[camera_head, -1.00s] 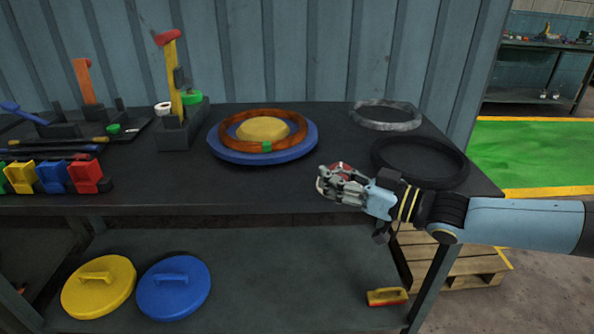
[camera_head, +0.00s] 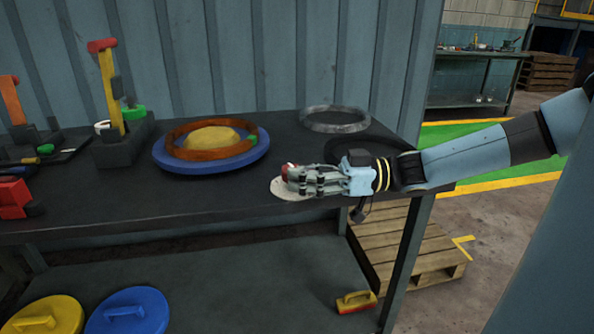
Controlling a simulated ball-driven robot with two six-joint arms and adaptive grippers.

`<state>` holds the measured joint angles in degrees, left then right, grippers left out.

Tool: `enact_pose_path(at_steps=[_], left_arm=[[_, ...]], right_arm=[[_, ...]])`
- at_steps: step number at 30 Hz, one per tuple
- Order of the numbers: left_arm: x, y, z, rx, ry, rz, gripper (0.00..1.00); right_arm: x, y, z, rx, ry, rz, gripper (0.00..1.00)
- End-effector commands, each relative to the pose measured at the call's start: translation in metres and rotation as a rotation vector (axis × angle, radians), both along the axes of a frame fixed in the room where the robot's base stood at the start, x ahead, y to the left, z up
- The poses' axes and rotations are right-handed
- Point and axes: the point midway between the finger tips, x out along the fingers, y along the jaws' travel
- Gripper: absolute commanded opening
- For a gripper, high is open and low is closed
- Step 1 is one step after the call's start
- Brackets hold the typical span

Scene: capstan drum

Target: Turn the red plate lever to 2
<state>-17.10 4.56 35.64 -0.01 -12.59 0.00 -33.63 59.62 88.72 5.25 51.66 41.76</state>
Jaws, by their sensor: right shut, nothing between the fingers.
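A pale round plate (camera_head: 284,191) lies at the front right of the dark bench top. A small red part (camera_head: 291,170) shows just above it, partly hidden by my right gripper (camera_head: 296,181). I cannot tell whether this is the red plate lever, and I can read no numbers on the plate. My right gripper comes in from the right, low over the plate's right part, with its fingers shut. I cannot tell whether they touch the red part. My left gripper is out of view.
A brown ring with a green mark (camera_head: 174,145) sits around a yellow dome on a blue disc (camera_head: 165,163). A grey ring (camera_head: 335,113) and a black ring (camera_head: 335,150) lie behind my right gripper. A yellow lever with a red top (camera_head: 103,45) stands left.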

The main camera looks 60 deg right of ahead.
Motion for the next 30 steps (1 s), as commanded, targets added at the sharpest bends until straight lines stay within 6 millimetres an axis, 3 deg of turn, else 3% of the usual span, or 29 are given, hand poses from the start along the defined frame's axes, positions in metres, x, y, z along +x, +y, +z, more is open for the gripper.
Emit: enact_pose_path(at_steps=[10,21,30], left_arm=[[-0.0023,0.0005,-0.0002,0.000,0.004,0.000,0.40],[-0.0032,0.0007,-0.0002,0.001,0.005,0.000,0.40],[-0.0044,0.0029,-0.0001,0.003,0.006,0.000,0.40]], right_arm=[[-0.0026,0.0014,-0.0016,0.000,0.002,0.006,0.00],[-0.0012,0.0005,-0.0007,-0.001,0.001,0.003,0.47],[-0.0019,-0.0008,-0.0006,-0.001,0.002,0.002,0.49]])
